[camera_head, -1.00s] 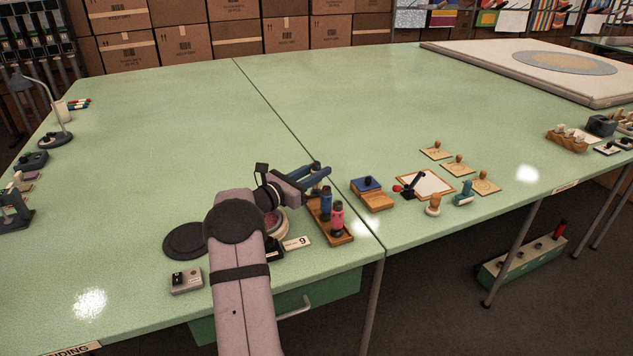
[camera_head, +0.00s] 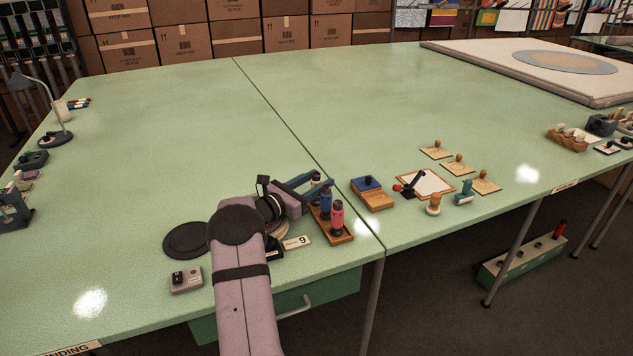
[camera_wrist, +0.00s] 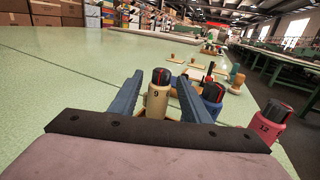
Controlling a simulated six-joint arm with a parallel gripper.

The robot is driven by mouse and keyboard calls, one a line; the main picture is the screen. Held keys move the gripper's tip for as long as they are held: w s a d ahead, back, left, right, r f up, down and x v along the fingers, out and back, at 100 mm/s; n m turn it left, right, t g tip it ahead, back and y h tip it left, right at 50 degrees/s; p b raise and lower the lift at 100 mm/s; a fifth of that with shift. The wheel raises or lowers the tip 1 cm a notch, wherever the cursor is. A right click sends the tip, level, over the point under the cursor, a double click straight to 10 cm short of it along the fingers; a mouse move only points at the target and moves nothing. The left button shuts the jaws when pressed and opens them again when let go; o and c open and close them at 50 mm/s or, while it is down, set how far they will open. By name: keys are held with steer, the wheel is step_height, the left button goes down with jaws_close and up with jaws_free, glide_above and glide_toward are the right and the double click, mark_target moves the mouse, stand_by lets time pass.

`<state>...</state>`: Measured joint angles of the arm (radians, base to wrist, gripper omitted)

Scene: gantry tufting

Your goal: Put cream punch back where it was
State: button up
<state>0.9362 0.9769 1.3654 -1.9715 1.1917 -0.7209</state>
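The number 9 card (camera_head: 299,241) lies left of the tray.
The wooden tray (camera_head: 341,239) also holds a blue punch (camera_head: 326,202) and a pink punch (camera_head: 337,215), close to my right finger. A blue-topped wooden box (camera_head: 370,192) is right of it. A black disc (camera_head: 186,240) lies left. The table (camera_head: 180,130) behind is clear.

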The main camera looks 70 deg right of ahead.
steer(key=shift+r, duration=0.1)
steer(key=shift+w+a, duration=0.1)
steer(key=shift+a, duration=0.1)
steer(key=b+v, duration=0.1)
steer(key=v, duration=1)
steer(key=shift+w+a, duration=0.1)
steer(key=shift+a, duration=0.2)
steer(key=shift+a, duration=0.1)
